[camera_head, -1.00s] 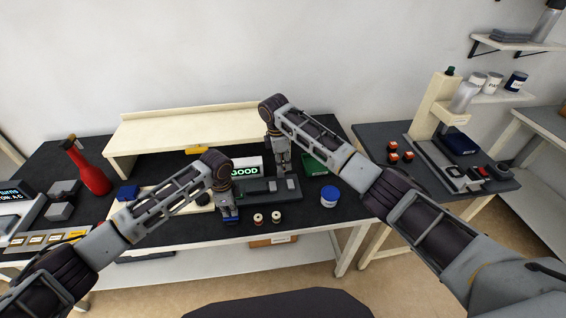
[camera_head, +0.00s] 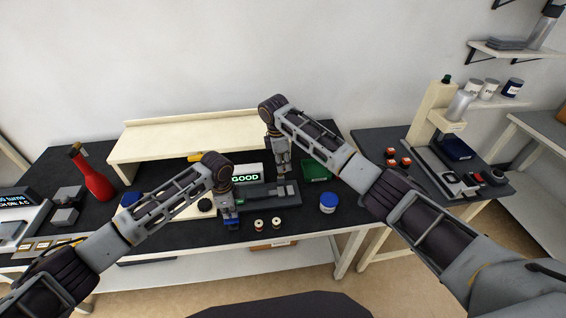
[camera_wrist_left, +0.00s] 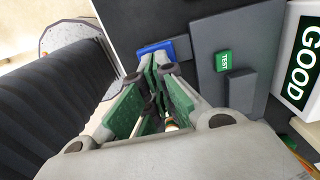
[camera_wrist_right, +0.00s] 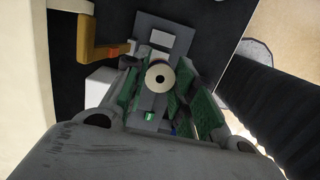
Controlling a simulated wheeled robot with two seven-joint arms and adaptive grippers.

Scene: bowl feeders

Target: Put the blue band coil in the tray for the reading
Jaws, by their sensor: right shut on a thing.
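My right gripper (camera_head: 283,172) is over the right half of the grey tester plate (camera_head: 288,187). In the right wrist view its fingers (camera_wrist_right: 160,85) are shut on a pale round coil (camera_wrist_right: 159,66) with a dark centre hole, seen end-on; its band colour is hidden. My left gripper (camera_head: 230,208) points down left of the tester, just above a blue item (camera_head: 231,225). In the left wrist view its fingertips (camera_wrist_left: 156,62) are close together in front of that blue item (camera_wrist_left: 158,47); any gap is unclear. The tester has a green TEST button (camera_wrist_left: 222,61). Two more coils (camera_head: 258,223) (camera_head: 276,223) stand in front.
The display (camera_head: 246,173) reads GOOD. A cream shelf (camera_head: 190,137) runs behind, and a red bottle (camera_head: 97,183) stands left.

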